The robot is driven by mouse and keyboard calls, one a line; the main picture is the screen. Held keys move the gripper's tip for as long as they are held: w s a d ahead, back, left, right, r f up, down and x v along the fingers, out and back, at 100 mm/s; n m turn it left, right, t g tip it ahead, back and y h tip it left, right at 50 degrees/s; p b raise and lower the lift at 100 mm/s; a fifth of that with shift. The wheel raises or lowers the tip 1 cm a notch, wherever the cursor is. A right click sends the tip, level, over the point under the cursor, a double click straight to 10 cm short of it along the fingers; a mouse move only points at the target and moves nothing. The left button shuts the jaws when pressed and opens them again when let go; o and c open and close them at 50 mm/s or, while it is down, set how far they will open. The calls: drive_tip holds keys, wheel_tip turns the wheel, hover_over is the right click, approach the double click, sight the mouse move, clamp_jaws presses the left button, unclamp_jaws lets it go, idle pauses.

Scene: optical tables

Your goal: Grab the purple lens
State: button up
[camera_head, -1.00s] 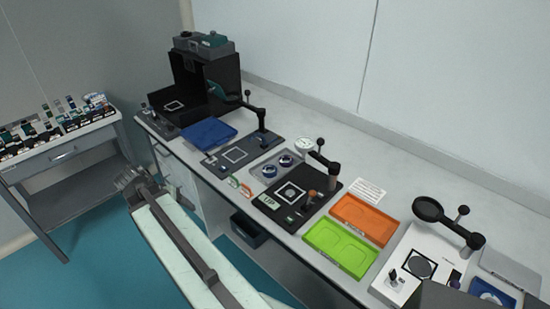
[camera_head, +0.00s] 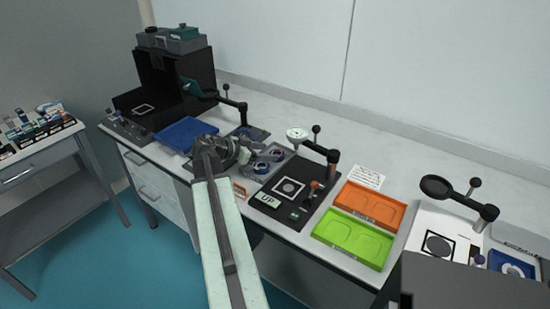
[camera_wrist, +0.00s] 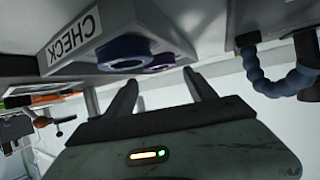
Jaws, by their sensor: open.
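A grey tray (camera_head: 283,174) on the long table holds two round lenses in dark blue-violet rings. In the wrist view, one ring (camera_wrist: 124,50) is larger and bluish, and the smaller one beside it (camera_wrist: 158,67) looks more purple. At this size I cannot tell for sure which is the purple lens. My gripper (camera_head: 268,157) is over the tray, partly covering it. In the wrist view, my gripper (camera_wrist: 162,79) is open and empty, its two fingers pointing toward the lenses. Contact with them cannot be made out.
A "CHECK" label (camera_wrist: 74,38) is on the tray's side. A blue tray (camera_head: 186,134) lies to the left. A black plate (camera_head: 276,207) with a dial stand, then orange (camera_head: 369,204) and green (camera_head: 352,240) trays, lie to the right. A jointed stand arm (camera_wrist: 285,80) is close by.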

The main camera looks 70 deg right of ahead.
drive_tip(key=b+x, duration=0.1)
drive_tip(key=x, duration=0.1)
drive_tip(key=f+b+x, duration=0.1)
drive_tip(key=x, duration=0.1)
drive_tip(key=shift+w+a+b, duration=0.1)
drive_tip(key=shift+a+b, duration=0.05)
drive_tip(key=shift+b, duration=0.2)
drive_tip(key=shift+s, duration=0.25)
drive_tip(key=shift+r, duration=0.15)
drive_tip(key=shift+s, duration=0.1)
drive_tip(key=c, duration=1.3)
